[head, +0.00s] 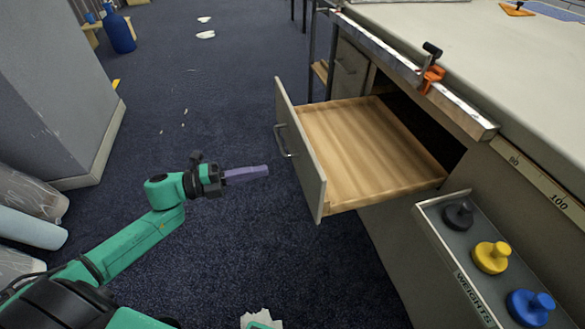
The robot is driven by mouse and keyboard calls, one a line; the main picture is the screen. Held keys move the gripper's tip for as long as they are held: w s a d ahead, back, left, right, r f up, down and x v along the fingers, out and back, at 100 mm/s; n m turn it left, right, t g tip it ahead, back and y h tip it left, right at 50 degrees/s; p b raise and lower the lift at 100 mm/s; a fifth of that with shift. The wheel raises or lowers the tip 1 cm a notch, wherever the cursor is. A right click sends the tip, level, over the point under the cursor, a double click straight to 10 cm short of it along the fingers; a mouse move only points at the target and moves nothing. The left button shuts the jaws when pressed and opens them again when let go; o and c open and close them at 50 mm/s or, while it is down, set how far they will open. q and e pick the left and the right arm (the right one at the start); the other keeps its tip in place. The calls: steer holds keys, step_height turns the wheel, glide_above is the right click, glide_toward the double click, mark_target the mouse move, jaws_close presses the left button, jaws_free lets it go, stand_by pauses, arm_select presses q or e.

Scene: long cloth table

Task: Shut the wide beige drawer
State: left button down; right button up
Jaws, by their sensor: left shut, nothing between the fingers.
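The wide beige drawer (303,157) is pulled out from the cabinet under the table, on the right of the head view. Its wooden inside (370,140) is empty where I can see it. A metal handle (284,141) is on its front panel. My left gripper (266,170) is shut and empty. It appears to the left of the drawer front, pointing toward it, with a gap between them. My right gripper is not in view.
A tray marked WEIGHTS (452,266) with black, yellow and blue weights sits right of the drawer. An orange clamp (430,77) is on the table edge. A grey column (50,80) stands at left. Open carpet lies between the column and the drawer.

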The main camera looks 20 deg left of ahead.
mark_target(305, 162)
arm_select(q)
steer(key=x, duration=0.8)
steer(key=shift+w, duration=0.15)
steer(key=shift+w+d, duration=0.2)
steer(key=shift+d, duration=0.2)
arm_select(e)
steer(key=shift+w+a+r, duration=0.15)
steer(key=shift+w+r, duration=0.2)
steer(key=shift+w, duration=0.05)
